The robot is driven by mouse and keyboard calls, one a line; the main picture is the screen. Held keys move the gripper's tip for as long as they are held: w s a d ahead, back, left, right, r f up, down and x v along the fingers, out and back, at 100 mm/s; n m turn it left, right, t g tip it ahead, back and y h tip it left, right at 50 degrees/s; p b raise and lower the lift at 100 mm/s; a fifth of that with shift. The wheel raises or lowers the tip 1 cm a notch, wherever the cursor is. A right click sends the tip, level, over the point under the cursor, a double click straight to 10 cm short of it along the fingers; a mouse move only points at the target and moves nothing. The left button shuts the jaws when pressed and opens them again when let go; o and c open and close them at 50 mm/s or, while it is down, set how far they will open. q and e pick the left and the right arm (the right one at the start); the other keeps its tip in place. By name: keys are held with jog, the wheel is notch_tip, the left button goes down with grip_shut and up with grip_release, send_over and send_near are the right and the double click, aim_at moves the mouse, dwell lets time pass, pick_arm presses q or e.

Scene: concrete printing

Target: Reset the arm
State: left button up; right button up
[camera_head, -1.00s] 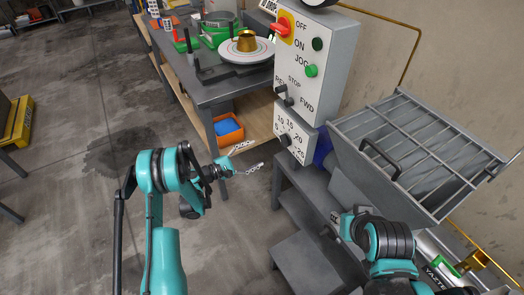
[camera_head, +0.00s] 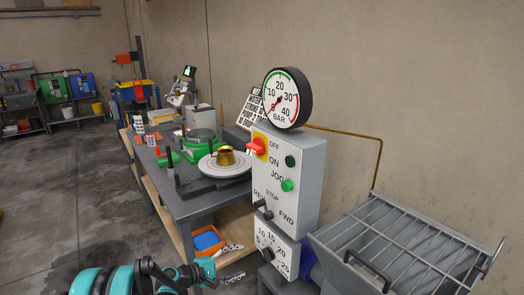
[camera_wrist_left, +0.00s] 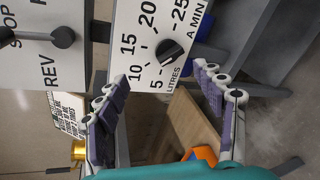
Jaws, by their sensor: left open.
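My left arm comes in at the bottom left of the head view, with its left gripper (camera_head: 228,264) at the lower edge, just left of the control box (camera_head: 287,190). In the left wrist view the two fingers of this gripper (camera_wrist_left: 165,105) stand wide apart with nothing between them. Beyond them is the litres dial (camera_wrist_left: 170,52) on the lower box, which also shows in the head view (camera_head: 265,254). The gripper looks apart from the dial. My right gripper is not in the head view.
A pressure gauge (camera_head: 288,98) tops the control box. A hopper with a bar grate (camera_head: 400,250) stands at right. A grey table (camera_head: 205,203) with a round plate (camera_head: 224,166) and brass ring (camera_head: 225,156) is behind. An orange bin (camera_head: 208,241) sits below. Open floor lies left.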

pick_arm(q)
jog(key=s+r+m+g+y, duration=0.1)
jog(key=s+r+m+y, duration=0.2)
jog(key=s+r, duration=0.3)
jog(key=s+a+r+m+y, duration=0.1)
jog(key=s+a+m+y, duration=0.2)
jog(key=s, duration=0.5)
jog(key=s+a+r+m+y, duration=0.1)
jog(key=s+a+m+y, duration=0.1)
jog(key=s, duration=0.7)
jog(key=s+a+r+m+y, duration=0.1)
jog(key=s+a+m+y, duration=0.2)
jog(key=s+m, duration=0.2)
jog(key=s, duration=0.3)
jog(key=shift+s+a+g+y, duration=0.3)
jog(key=shift+s+a, duration=0.05)
jog(key=shift+a, duration=0.05)
